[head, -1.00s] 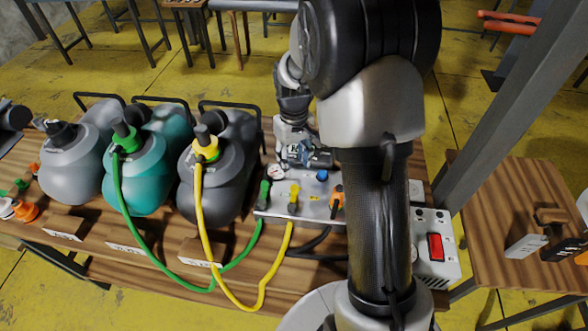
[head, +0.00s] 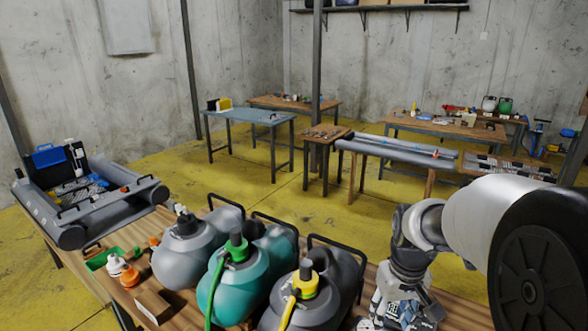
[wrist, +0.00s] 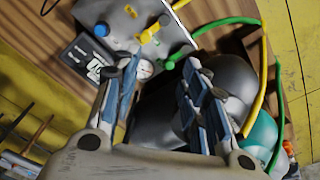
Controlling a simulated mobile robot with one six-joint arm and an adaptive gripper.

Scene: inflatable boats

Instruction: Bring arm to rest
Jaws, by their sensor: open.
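My gripper (wrist: 165,78) is open and empty in the wrist view, its two blue-padded fingers spread apart. Beyond the fingers lie the metal valve panel (wrist: 118,15), its round gauge (wrist: 144,69) and a grey tank (wrist: 232,84). In the head view my gripper (head: 398,308) points down at the bottom, right of the tanks, and its fingertips are hard to make out. My arm is bent, with its large dark joint filling the lower right. The valve panel is out of the head view.
Grey (head: 185,250), teal (head: 233,285) and dark grey (head: 305,300) tanks with raised handles stand left of my gripper. Green (wrist: 225,22) and yellow (wrist: 263,80) hoses run near it. Yellow floor (head: 225,180) lies open behind.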

